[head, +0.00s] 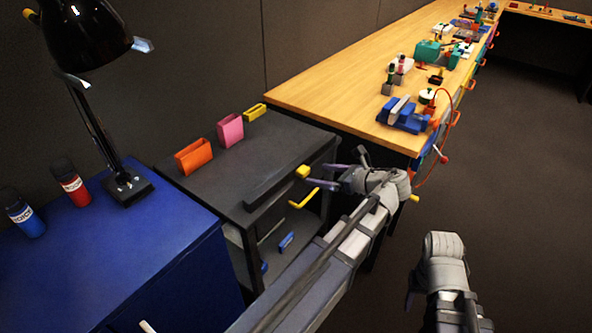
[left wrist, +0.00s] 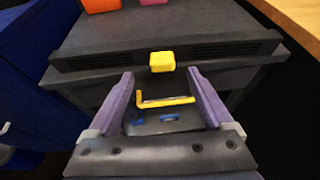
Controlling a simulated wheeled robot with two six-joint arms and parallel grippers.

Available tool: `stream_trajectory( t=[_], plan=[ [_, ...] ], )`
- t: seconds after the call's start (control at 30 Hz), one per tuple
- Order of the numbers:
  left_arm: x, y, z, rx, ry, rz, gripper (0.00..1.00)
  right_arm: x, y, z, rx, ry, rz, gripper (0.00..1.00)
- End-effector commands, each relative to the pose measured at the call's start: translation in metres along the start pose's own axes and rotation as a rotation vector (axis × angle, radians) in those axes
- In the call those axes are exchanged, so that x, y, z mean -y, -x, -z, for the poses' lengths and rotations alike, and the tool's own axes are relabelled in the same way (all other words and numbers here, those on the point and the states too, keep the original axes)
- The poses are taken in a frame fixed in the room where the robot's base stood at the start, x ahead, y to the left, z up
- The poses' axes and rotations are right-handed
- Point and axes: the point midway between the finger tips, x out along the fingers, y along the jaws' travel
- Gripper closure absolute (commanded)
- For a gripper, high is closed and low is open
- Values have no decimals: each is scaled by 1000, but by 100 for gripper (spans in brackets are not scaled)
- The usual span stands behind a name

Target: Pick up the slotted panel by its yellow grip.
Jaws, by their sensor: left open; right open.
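The slotted panel (head: 268,188) is a long dark bar along the front top edge of the grey cabinet. Its slots show in the left wrist view (left wrist: 215,49). A yellow block-shaped grip (head: 303,171) sticks out from its front; it also shows near the middle of the left wrist view (left wrist: 162,61). My left gripper (left wrist: 160,75) is open and empty, its purple fingers pointing toward the panel, with the grip ahead between the fingertips. In the head view it is right of the grip (head: 340,173). My right gripper (head: 445,258) is at lower right, away from the panel; its fingers are largely hidden.
A yellow bent handle (left wrist: 165,101) sits below the grip, with blue pieces lower down. Orange (head: 196,156) and pink (head: 230,130) holders stand on the cabinet. A blue cabinet (head: 110,260) with a lamp is left; a cluttered wooden bench (head: 330,90) is right.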

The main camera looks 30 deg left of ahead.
Motion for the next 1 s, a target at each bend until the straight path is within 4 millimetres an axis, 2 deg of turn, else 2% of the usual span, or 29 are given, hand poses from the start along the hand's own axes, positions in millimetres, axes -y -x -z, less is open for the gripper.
stream_trajectory(
  t=[0.17,0.4,0.67,1.0],
  plan=[
    [1,-13,3,0,0,-2,15,1,-8,0,0,0,0,50],
    [3,-47,5,-1,2,-2,15,2,-22,1,0,0,0,50],
    [3,-51,2,-1,0,0,15,2,-22,1,0,0,0,50],
    [3,-51,2,-1,0,0,52,2,-22,1,0,0,0,50]
  ],
)
